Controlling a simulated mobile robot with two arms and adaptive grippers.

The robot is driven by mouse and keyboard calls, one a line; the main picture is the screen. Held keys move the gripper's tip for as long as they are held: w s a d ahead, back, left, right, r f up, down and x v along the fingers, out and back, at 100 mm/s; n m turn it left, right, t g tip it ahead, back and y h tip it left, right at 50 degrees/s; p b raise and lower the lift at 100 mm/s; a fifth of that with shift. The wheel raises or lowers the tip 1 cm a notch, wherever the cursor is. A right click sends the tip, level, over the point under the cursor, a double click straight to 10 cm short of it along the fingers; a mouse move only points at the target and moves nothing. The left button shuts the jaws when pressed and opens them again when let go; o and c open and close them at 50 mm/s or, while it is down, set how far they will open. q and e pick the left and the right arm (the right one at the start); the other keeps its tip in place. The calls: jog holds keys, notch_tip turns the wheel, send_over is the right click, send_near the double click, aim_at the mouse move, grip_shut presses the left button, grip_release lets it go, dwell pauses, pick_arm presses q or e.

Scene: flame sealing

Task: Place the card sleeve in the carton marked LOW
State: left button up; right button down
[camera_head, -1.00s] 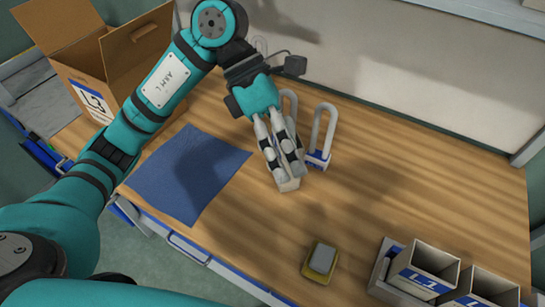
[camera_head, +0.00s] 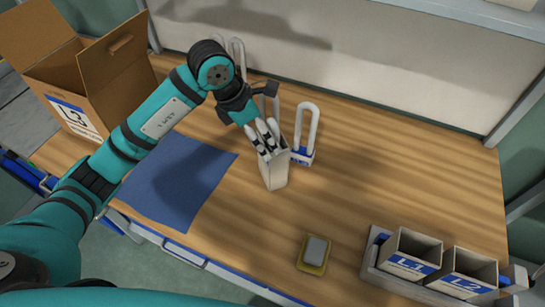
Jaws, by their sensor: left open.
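A pale, narrow upright box, which looks like the card sleeve (camera_head: 273,173), stands on the wooden table near its middle. My left gripper (camera_head: 264,141) is open at the top of this box, with its fingers pointing down. Whether the fingers touch it I cannot tell. No label reading LOW shows. A brown open carton (camera_head: 105,85) marked L3 stands at the upper left. Two small grey open boxes at the lower right are marked L1 (camera_head: 407,262) and L2 (camera_head: 462,279). My right gripper is not in view.
A yellow-and-grey block (camera_head: 314,253) lies near the front edge. The table's right middle is clear, and a pale wall panel (camera_head: 330,65) closes the back.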

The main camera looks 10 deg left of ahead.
aim_at(273, 159)
pick_arm(q)
jog(key=p+x, duration=0.1)
jog(key=x, duration=0.2)
jog(key=p+x, duration=0.1)
jog(key=x, duration=0.1)
jog(key=shift+w+d+f, duration=0.15)
jog(key=shift+d+f, duration=0.1)
jog(key=shift+d, duration=0.25)
jog(key=c, duration=1.5)
